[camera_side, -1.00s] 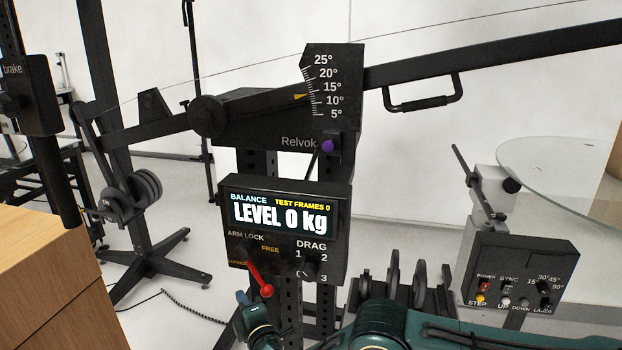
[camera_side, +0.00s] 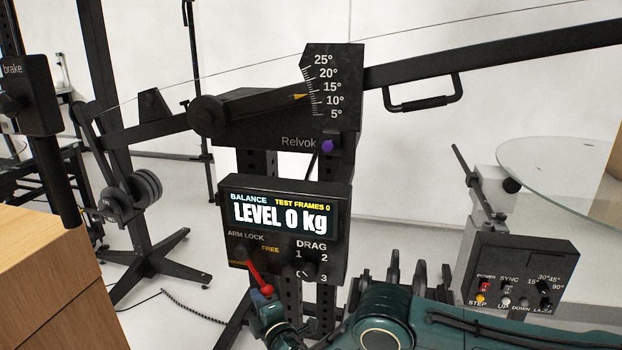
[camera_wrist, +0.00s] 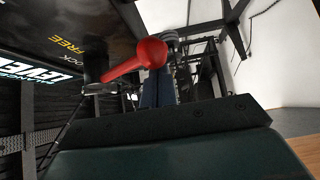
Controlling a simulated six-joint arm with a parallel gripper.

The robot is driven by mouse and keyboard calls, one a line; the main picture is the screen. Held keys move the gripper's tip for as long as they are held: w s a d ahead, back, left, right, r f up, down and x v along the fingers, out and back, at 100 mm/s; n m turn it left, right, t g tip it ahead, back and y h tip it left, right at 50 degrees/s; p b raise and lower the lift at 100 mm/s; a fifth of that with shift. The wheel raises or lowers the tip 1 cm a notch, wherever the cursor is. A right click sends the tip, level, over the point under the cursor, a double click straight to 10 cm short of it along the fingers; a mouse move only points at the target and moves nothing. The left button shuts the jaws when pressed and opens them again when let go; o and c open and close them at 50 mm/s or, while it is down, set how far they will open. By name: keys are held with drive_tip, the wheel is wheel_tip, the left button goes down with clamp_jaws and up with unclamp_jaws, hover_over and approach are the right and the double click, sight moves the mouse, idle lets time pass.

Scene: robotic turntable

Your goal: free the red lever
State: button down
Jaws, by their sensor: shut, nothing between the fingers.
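The red lever (camera_side: 255,273) is on the front of the black balance panel (camera_side: 341,262), under the words ARM LOCK. It slants down and to the right from its pivot and ends in a round red knob. My gripper (camera_side: 258,294) is at the lever's lower end, close to the knob. In the wrist view the red lever (camera_wrist: 122,68) crosses just in front of the shut fingers of my gripper (camera_wrist: 158,88), its knob overlapping their tips. The fingers hold nothing. I cannot tell whether they touch the knob.
The DRAG dial (camera_side: 309,269) is just right of the lever. The panel screen (camera_side: 284,214) reads LEVEL 0 kg. A black control box (camera_side: 522,272) stands at the right near a glass turntable (camera_side: 570,170). A wooden cabinet (camera_side: 45,290) is at the left.

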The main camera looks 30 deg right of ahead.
drive_tip(key=shift+s+d+r+n+g, duration=0.2)
drive_tip(key=shift+s+d+n+g, duration=0.15)
drive_tip(key=shift+d+n+g, duration=0.05)
idle(0.5)
drive_tip(key=shift+s+d+r+n+g, duration=0.4)
drive_tip(key=shift+d+g, duration=0.05)
drive_tip(key=shift+g, duration=0.05)
drive_tip(key=s+d+r+n+g+h, duration=0.1)
drive_tip(key=s+d+r+n+g, duration=0.2)
drive_tip(key=r+g, duration=0.1)
drive_tip(key=shift+r+h, duration=0.4)
drive_tip(key=shift+r, duration=0.5)
drive_tip(key=shift+d, duration=0.1)
drive_tip(key=shift+f, duration=0.1)
